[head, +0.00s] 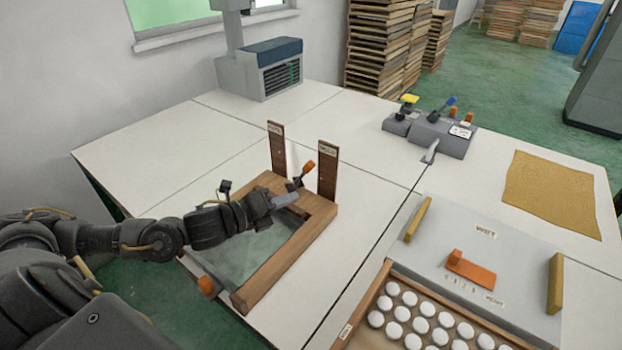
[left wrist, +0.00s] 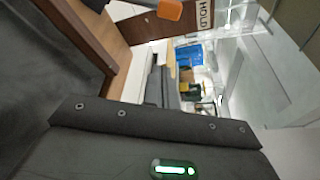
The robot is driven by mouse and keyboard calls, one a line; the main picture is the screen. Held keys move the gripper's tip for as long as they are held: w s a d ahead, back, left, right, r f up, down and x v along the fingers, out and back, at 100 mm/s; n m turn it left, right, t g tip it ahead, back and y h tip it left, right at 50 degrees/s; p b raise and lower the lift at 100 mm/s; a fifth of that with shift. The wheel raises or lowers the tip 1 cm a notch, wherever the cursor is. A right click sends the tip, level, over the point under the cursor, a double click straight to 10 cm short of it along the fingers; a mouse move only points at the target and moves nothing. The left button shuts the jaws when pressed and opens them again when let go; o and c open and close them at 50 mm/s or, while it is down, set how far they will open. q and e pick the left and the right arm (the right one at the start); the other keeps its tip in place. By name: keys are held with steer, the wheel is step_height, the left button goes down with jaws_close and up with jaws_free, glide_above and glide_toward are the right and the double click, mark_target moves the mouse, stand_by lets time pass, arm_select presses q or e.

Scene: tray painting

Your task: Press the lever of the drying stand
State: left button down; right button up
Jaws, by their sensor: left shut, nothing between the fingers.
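A wooden frame stand (head: 290,258) with a glass-like panel sits on the white table. Two dark upright posts with labels stand at its back, and the right post (head: 327,168) reads HOLD in the left wrist view (left wrist: 203,14). An orange-tipped lever (head: 308,167) sticks up between the posts. Its orange end shows at the top of the left wrist view (left wrist: 168,9). My left gripper (head: 287,199) is shut and empty over the back part of the frame, just below and left of the orange tip. I cannot tell whether it touches the lever. My right gripper is not in view.
An orange knob (head: 207,286) sits at the frame's front left corner. A wooden tray of white discs (head: 375,318) and a grey board (head: 485,240) lie at right. A grey device (head: 445,135) and a vented machine (head: 262,70) stand behind. The table left of the frame is clear.

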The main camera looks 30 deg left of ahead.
mark_target(302, 174)
arm_select(q)
steer(key=shift+s, duration=0.15)
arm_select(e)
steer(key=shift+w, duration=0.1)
